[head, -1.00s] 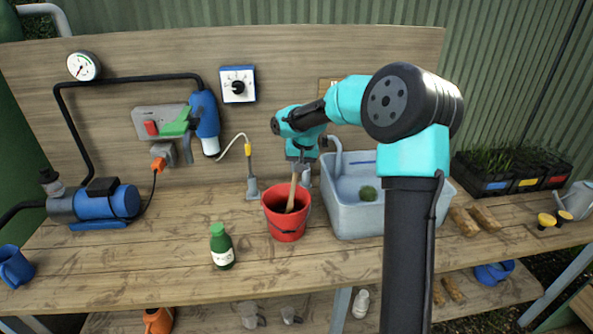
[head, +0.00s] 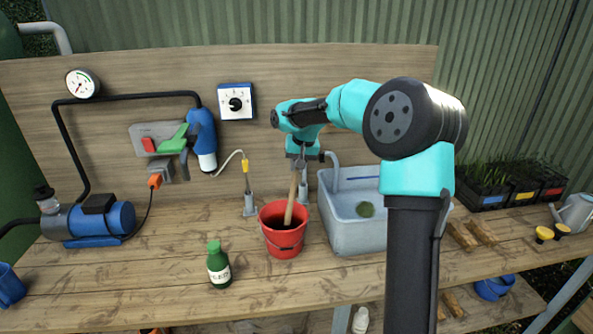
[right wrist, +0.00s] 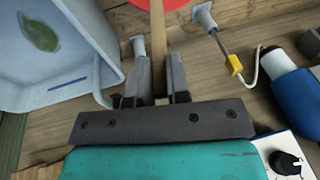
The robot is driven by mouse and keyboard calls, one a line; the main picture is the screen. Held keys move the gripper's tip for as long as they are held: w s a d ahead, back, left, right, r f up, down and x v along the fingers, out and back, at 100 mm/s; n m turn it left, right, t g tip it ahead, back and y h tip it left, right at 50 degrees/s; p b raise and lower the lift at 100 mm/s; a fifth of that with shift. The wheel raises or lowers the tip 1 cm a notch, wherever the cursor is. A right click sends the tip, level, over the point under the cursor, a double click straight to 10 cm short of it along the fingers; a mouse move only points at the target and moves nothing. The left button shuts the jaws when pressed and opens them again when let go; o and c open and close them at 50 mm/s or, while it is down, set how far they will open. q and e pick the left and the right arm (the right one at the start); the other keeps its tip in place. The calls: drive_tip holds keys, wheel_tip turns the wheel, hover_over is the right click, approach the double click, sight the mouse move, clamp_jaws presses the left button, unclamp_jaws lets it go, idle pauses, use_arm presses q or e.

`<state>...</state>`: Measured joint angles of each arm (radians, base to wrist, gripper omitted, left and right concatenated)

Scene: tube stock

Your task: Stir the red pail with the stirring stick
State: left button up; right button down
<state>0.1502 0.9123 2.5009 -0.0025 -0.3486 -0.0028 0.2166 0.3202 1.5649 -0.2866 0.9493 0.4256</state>
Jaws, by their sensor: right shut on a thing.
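The red pail (head: 284,243) stands upright on the wooden bench, left of the sink, with dark contents inside. The wooden stirring stick (head: 291,200) stands in the pail, its lower end hidden inside. My right gripper (head: 299,166) is above the pail and shut on the stick's upper part. In the right wrist view, the stick (right wrist: 158,45) runs between the fingers of the right gripper (right wrist: 159,80) toward the red pail (right wrist: 170,5), which shows only at the top edge. My left gripper is not in view.
A grey-blue sink (head: 352,235) with a tap stands right beside the pail. A green bottle (head: 219,270) stands to the front left. A probe on a stand (head: 249,203) is behind the pail. A blue pump (head: 100,222) is at the left. The bench front is mostly clear.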

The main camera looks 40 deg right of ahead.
wheel_tip(320, 180, up, 7)
drive_tip(key=d, duration=0.1)
drive_tip(key=shift+d, duration=0.25)
idle(0.7)
idle(1.0)
drive_tip(key=shift+r, duration=2.5)
